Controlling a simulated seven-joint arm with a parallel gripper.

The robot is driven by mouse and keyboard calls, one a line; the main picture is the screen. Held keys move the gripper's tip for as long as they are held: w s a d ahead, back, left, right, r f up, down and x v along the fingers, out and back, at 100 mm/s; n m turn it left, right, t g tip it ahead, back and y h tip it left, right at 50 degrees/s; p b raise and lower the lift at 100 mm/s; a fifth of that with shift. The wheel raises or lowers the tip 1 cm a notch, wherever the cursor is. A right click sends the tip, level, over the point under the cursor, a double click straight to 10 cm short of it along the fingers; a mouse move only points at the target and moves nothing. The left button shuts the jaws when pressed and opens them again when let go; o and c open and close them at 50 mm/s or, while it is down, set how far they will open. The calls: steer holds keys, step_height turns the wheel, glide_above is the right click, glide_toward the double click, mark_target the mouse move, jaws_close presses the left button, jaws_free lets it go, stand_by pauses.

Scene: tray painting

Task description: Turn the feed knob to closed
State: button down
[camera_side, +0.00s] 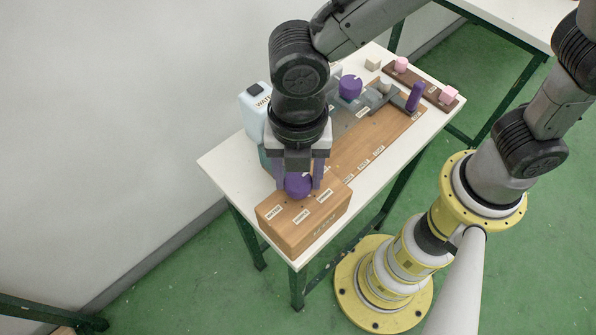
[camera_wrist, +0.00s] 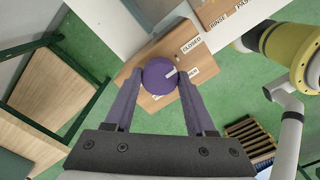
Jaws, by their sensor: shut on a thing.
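The feed knob (camera_side: 299,186) is a round purple knob on top of a wooden box (camera_side: 310,232) at the near end of the table. In the wrist view the knob (camera_wrist: 158,78) has a short white pointer mark on its right side, aimed right and slightly up, between the "CLOSED" label (camera_wrist: 190,45) and another label (camera_wrist: 194,73) that I cannot read fully. My gripper (camera_wrist: 160,80) has its purple fingers on either side of the knob, shut on it. In the side view my gripper (camera_side: 299,178) points down over the box.
A wooden tray board (camera_side: 365,145) with labels lies behind the box. A pale jug (camera_side: 254,108) stands left of my arm. Another purple knob (camera_side: 350,87), an upright purple handle (camera_side: 414,96) and pink blocks on a dark strip (camera_side: 428,88) are farther back. The table's right edge is clear.

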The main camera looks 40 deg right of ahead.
mark_target(298, 180)
steer(key=shift+c, duration=1.2)
jaws_free()
step_height(298, 180, up, 14)
